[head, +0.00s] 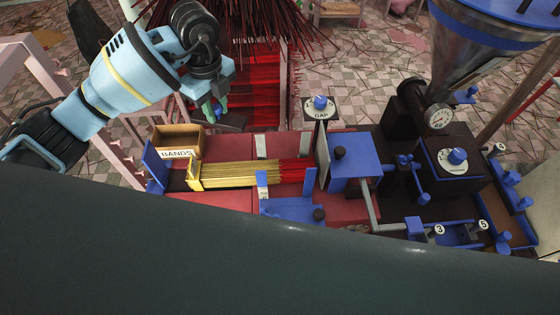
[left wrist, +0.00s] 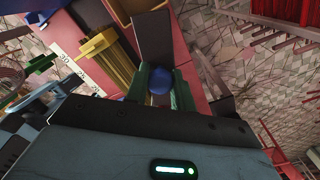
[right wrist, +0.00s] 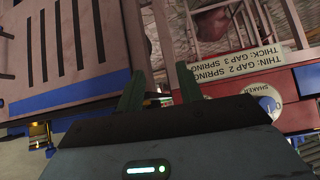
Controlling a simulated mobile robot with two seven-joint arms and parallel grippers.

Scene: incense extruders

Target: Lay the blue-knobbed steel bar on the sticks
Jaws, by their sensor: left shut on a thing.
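My left gripper (head: 213,111) is above the far edge of the red bench. Its green fingers are shut on the blue knob (left wrist: 160,80) of the steel bar (left wrist: 152,38), which looks dark grey in the left wrist view. In the head view the bar (head: 232,122) is small and partly hidden. The sticks (head: 240,174), yellow with red ends, lie in a row nearer the front, apart from the bar. My right gripper (right wrist: 158,88) shows only in its own wrist view, fingers apart with nothing visible between them.
A wooden BANDS box (head: 178,134) stands behind the sticks' left end, and a yellow bracket (head: 194,172) is at that end. A blue block (head: 352,160) and a GAP dial post (head: 320,107) stand to the right. A bundle of dark red sticks (head: 235,22) is behind.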

